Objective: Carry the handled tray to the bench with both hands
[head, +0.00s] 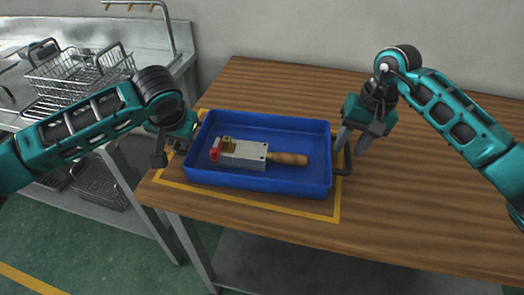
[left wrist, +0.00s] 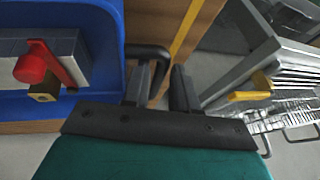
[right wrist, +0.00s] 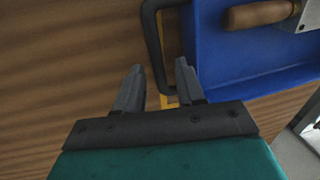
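The blue handled tray (head: 258,187) sits flat on the wooden bench, inside a yellow outlined area. It holds a grey metal block (head: 243,153) with a red knob and a wooden handle. My left gripper (head: 168,160) is at the tray's left end, fingers apart. In the left wrist view, the black left handle (left wrist: 150,50) reaches between the fingertips (left wrist: 161,78). My right gripper (head: 352,142) is at the right end, fingers pointing down. In the right wrist view, the black right handle (right wrist: 152,40) passes between its open fingertips (right wrist: 158,75). Neither gripper is closed on a handle.
The bench top (head: 430,220) is clear to the right of the tray. Yellow tape (head: 250,207) borders the tray near the bench's front edge. A metal sink stand with wire baskets (head: 80,75) stands at the left, close to my left arm. A wall is behind.

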